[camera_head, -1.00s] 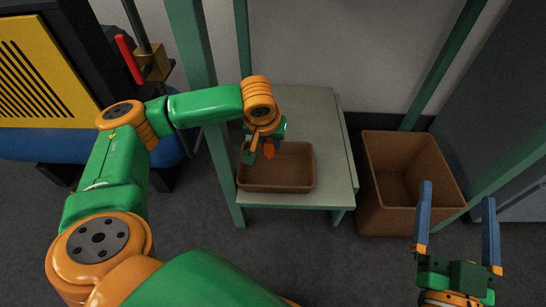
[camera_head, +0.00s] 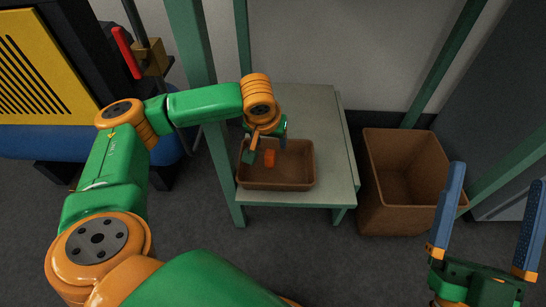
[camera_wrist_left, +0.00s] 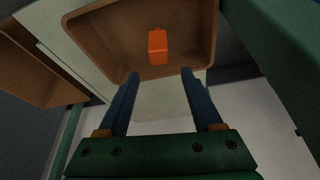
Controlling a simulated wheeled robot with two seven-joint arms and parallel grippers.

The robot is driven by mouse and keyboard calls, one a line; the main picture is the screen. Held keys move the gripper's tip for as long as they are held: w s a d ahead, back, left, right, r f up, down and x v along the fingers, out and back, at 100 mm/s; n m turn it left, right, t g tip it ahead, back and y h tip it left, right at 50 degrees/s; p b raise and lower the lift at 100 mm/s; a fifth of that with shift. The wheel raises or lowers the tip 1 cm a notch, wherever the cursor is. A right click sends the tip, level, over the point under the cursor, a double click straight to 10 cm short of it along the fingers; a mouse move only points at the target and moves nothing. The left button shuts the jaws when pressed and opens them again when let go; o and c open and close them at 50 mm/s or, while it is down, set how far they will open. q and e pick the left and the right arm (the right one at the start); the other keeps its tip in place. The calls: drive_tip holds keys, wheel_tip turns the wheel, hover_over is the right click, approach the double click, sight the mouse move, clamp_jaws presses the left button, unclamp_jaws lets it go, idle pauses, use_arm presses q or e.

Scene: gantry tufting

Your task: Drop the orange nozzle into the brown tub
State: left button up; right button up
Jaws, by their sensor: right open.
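The orange nozzle (camera_head: 269,158) is inside the brown tub (camera_head: 297,186), a shallow tray-like tub on the pale table. In the left wrist view the nozzle (camera_wrist_left: 158,46) shows against the floor of the tub (camera_wrist_left: 97,38), beyond my fingertips and apart from them. My left gripper (camera_wrist_left: 158,73) is open and empty, over the tub; in the head view the wrist partly hides its fingers. My right gripper (camera_head: 496,175) is open and empty at the lower right, away from the table.
A larger, deep brown bin (camera_head: 375,185) stands on the floor right of the table (camera_head: 325,120). Green gantry posts (camera_head: 196,60) rise beside the table. A yellow and black machine (camera_head: 45,70) is at the upper left.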

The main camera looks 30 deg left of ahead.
use_arm(q)
drive_tip(key=shift+p+v, duration=0.7)
drive_tip(key=shift+v, duration=0.25)
use_arm(e)
drive_tip(key=w+d+f+m+g+h+p, duration=0.1)
drive_tip(key=w+f+g+h, duration=0.1)
drive_tip(key=f+g, duration=0.35)
drive_tip(key=w+f+g+h, duration=0.2)
drive_tip(key=f+g, duration=0.1)
drive_tip(key=f, duration=0.6)
use_arm(q)
drive_tip(key=p+v, duration=0.2)
drive_tip(key=v, duration=0.3)
use_arm(e)
drive_tip(key=s+d+f+g+h, duration=0.2)
drive_tip(key=s+f+g, duration=0.5)
drive_tip(key=f, duration=0.4)
drive_tip(key=shift+s+d+m+g, duration=0.35)
drive_tip(key=shift+s+d+m, duration=0.05)
drive_tip(key=shift+d, duration=0.2)
use_arm(q)
drive_tip(key=shift+d, duration=0.1)
